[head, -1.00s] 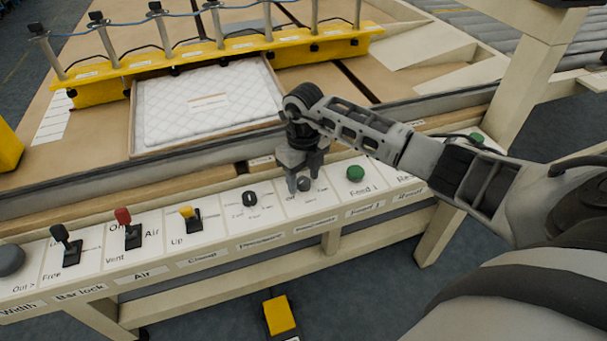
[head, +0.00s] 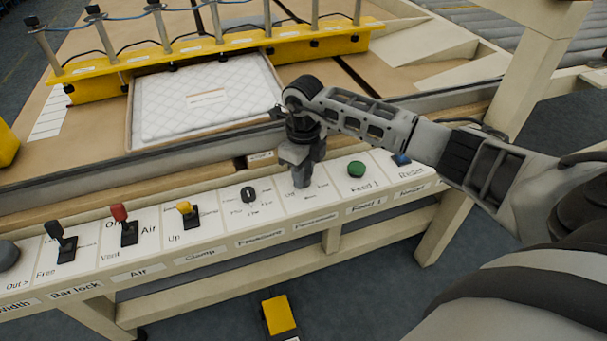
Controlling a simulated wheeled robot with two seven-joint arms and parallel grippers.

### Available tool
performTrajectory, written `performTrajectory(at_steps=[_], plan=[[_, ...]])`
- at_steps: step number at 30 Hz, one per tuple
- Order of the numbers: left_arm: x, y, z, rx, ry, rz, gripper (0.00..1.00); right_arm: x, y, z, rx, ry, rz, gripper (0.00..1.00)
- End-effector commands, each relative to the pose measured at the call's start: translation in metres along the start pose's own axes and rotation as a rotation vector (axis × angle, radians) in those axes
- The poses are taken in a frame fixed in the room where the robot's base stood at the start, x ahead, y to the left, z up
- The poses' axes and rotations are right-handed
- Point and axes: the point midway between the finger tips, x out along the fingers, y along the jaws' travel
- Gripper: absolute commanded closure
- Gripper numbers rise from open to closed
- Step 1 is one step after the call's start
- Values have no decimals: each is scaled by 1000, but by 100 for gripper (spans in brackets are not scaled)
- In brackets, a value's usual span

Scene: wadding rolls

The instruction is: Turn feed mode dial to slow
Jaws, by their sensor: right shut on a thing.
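My right gripper (head: 302,182) points down at the sloped control panel (head: 215,222). Its fingers are shut on the feed mode dial, which sits on the white plate (head: 322,199) between the pressure knob and the green button. The fingers hide the dial, so I cannot read its setting. The printing around it is only partly visible and too small to read. My left gripper is not in view.
A black pressure knob (head: 249,195) is left of the gripper, and a green button (head: 357,169) and a blue button (head: 400,159) are right. Yellow (head: 187,211), red (head: 122,217) and black (head: 59,236) levers stand farther left. A quilted white pad (head: 205,100) lies behind.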

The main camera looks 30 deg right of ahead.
Motion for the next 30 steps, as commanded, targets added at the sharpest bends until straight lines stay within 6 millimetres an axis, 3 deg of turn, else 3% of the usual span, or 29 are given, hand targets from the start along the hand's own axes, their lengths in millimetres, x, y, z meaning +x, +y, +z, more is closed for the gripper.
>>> performTrajectory(at_steps=[18,30], plan=[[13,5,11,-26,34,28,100,1,-1,1,-557,-3,-4,93],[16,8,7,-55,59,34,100,-1,0,1,-756,-3,-2,93]])
